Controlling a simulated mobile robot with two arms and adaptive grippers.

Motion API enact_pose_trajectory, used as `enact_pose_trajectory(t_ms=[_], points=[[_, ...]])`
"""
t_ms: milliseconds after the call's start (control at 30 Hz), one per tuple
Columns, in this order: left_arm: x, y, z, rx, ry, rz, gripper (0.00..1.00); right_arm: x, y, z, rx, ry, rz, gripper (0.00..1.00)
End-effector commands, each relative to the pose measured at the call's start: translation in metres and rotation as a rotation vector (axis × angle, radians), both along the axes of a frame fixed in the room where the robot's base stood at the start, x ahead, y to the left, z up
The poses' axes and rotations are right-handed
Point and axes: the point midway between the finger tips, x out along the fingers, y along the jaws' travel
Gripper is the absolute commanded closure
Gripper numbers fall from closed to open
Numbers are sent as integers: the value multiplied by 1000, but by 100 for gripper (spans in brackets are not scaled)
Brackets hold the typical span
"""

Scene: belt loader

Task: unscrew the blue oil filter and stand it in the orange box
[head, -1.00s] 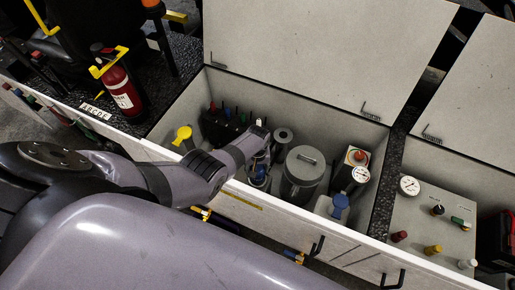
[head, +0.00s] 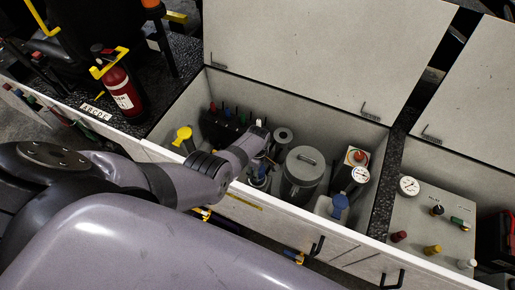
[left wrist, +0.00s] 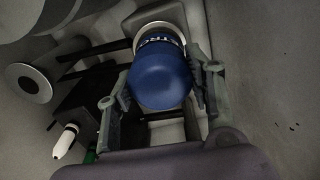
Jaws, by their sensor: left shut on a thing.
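The blue oil filter (left wrist: 160,78) fills the middle of the left wrist view, its rounded end toward the camera and white lettering near its far rim. My left gripper (left wrist: 163,84) has a finger on each side of it and is shut on it. The filter's far end meets a pale round part, and I cannot tell whether it is still threaded there. In the head view the blue filter (head: 259,172) shows only partly, beside my left wrist inside the open bay. I cannot make out an orange box. My right gripper is not in view.
A lidded grey canister (head: 303,172), a gauge (head: 361,174) and a blue-capped container (head: 339,206) stand to the right in the bay. A yellow cap (head: 183,134) is at its left. The bay's front wall runs under my arm. A red fire extinguisher (head: 121,91) stands outside.

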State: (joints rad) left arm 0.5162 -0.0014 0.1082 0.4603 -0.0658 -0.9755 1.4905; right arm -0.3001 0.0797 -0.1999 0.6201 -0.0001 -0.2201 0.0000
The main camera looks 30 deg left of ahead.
Motion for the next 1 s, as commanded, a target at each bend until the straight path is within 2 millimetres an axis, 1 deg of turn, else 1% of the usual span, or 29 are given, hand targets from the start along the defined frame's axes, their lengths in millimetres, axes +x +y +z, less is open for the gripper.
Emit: enact_pose_trajectory(t_ms=[233, 267, 300, 600, 867, 933, 1000], points=[[2, 0, 1, 0, -3, 12, 96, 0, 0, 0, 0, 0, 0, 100], [2, 0, 1, 0, -4, 12, 50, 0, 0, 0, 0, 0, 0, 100], [2, 0, 1, 0, -4, 12, 47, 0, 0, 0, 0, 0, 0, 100], [1, 0, 0, 0, -2, 11, 28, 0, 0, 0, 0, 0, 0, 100], [0, 0, 0, 0, 0, 2, 28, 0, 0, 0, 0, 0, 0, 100], [0, 0, 0, 1, 1, -60, 28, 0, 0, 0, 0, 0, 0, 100], [0, 1, 0, 1, 1, -188, 28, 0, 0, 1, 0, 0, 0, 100]])
